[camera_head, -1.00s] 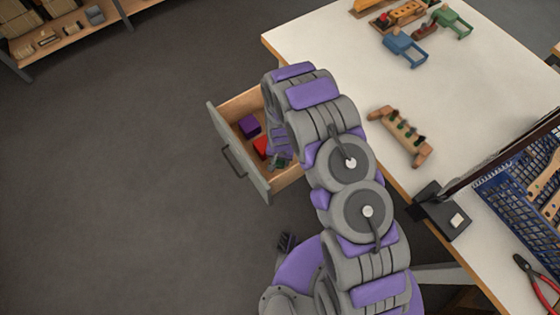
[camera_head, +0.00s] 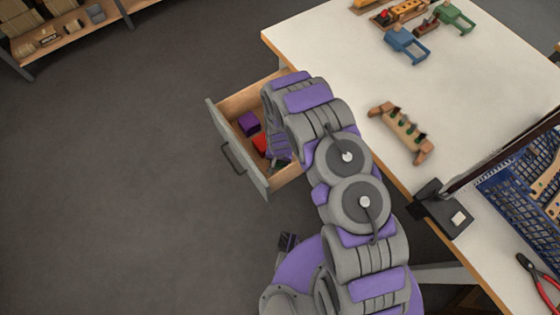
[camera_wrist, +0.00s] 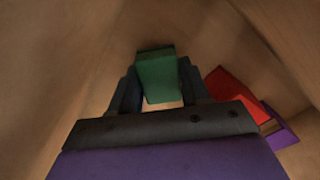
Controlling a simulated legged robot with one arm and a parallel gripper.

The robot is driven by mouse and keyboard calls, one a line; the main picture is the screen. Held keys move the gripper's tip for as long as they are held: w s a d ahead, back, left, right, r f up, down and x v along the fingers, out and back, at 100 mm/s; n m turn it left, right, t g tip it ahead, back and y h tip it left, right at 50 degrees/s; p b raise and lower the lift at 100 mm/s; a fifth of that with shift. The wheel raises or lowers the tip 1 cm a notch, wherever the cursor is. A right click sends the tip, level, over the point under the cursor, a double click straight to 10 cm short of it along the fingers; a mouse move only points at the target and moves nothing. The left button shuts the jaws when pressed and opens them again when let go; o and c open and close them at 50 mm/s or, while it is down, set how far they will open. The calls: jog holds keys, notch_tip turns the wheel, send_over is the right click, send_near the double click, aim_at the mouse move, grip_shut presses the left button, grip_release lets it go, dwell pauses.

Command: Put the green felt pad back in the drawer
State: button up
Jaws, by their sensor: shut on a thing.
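The drawer (camera_head: 257,183) stands open below the left edge of the workbench. My gripper (camera_wrist: 158,92) is down inside it, shut on the green felt pad (camera_wrist: 157,72), which shows between the two dark fingers in the wrist view. In the head view my arm hides most of the gripper, and the pad is hard to make out there. A red block (camera_head: 261,144) and a purple block (camera_head: 249,123) lie in the drawer. In the wrist view the red block (camera_wrist: 238,93) and the purple block (camera_wrist: 282,127) are to the right of the gripper.
The drawer's wooden walls are close around my gripper. On the white workbench (camera_head: 330,40) are a wooden holder with green pieces (camera_head: 402,131), a blue tool (camera_head: 405,46), a green tool (camera_head: 455,18) and a blue basket (camera_head: 515,200). The floor left of the drawer is clear.

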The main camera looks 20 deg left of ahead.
jog(key=shift+s+a+f, duration=0.15)
jog(key=shift+a+f, duration=0.05)
jog(key=shift+f, duration=0.2)
jog(key=o, duration=1.3)
jog(key=shift+d, duration=0.1)
jog(key=shift+r, duration=0.15)
notch_tip(320, 180, up, 13)
jog(key=p, duration=0.3)
